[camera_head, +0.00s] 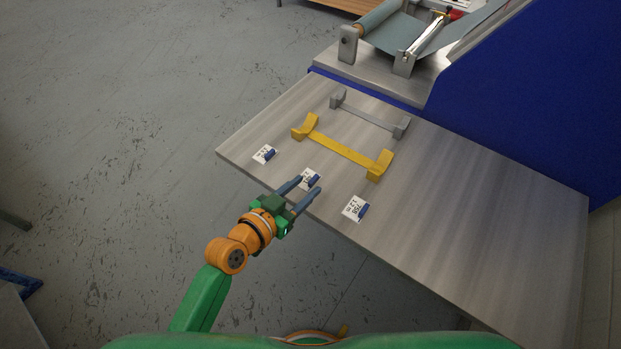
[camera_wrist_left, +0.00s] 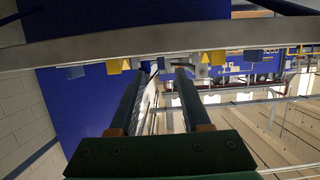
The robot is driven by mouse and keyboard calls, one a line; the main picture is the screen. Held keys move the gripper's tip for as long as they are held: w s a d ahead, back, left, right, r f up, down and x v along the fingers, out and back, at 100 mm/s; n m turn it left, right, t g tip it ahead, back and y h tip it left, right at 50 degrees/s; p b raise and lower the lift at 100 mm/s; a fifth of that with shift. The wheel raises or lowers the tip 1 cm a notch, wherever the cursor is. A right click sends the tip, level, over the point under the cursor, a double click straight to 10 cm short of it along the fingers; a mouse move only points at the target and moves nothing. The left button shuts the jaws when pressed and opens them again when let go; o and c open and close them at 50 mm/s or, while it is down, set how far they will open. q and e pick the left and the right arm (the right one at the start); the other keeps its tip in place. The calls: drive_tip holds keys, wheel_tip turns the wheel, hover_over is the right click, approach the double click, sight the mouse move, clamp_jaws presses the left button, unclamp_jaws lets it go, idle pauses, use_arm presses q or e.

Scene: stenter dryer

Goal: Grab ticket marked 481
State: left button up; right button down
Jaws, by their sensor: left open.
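Three white tickets with blue parts lie in a row near the edge of a grey wood-grain table (camera_head: 470,220). The right ticket (camera_head: 354,206) seems to read 758. The print on the left ticket (camera_head: 262,154) is too small to read surely. The middle ticket (camera_head: 308,174) is partly covered by my left gripper (camera_head: 308,185), and I cannot read its number. That gripper is open, its two fingers reaching over the table edge at the middle ticket. The left wrist view shows both fingers (camera_wrist_left: 164,72) apart, close to the table edge. My right gripper is not in view.
A yellow bracket (camera_head: 343,150) and a grey bracket (camera_head: 368,117) stand on the table behind the tickets. A roller machine (camera_head: 400,45) and a blue panel (camera_head: 530,100) are beyond. The table's right part is clear.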

sight(312, 180)
use_arm(q)
drive_tip(key=x, duration=0.3)
drive_tip(key=shift+w, duration=0.2)
drive_tip(key=shift+s+a, duration=0.1)
clamp_jaws()
